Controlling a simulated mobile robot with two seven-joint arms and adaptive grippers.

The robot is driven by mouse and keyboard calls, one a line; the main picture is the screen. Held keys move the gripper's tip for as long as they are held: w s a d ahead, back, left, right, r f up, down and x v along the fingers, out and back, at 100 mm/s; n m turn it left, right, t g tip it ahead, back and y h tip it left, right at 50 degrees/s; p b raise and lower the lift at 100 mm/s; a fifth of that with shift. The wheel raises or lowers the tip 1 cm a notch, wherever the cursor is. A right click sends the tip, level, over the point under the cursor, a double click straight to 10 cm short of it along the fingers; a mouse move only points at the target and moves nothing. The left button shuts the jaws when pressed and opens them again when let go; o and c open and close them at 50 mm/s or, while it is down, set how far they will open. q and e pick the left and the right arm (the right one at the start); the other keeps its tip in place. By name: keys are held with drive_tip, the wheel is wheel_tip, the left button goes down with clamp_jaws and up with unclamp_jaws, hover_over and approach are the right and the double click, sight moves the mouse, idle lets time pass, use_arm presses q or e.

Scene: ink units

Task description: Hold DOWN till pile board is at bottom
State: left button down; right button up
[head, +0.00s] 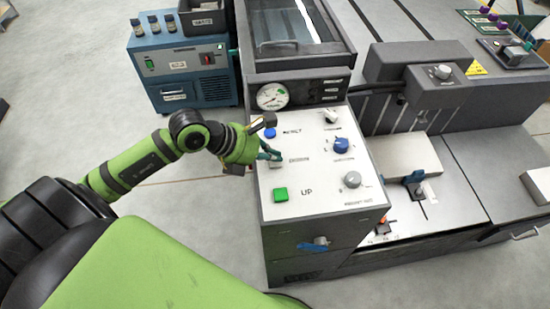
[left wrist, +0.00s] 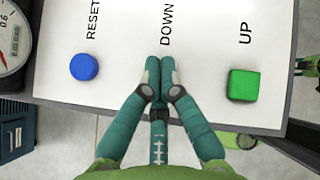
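My left gripper (head: 272,154) is over the white control panel (head: 330,185), at the spot beside the DOWN label. In the left wrist view its two fingertips (left wrist: 160,72) are together with nothing visible between them. The fingertips cover the DOWN button, so I cannot tell whether they touch it or whether it is pressed. The DOWN label (left wrist: 167,25) shows just beyond the tips. The green UP button (left wrist: 243,85) is to the right and the blue RESET button (left wrist: 84,67) to the left. I cannot identify the pile board for certain. My right gripper is not in view.
A pressure gauge (head: 272,96) stands at the panel's back edge. Knobs (head: 352,179) sit on its right side. A blue box (head: 186,75) with small bottles on top is at the back left. A grey machine bed (head: 465,175) lies to the right. The floor at left is clear.

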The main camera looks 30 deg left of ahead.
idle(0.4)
use_arm(q)
drive_tip(key=shift+r+p, duration=0.65)
drive_tip(key=shift+r, duration=0.15)
wheel_tip(320, 180, up, 5)
drive_tip(key=p, duration=0.4)
drive_tip(key=shift+r, duration=0.1)
idle(0.4)
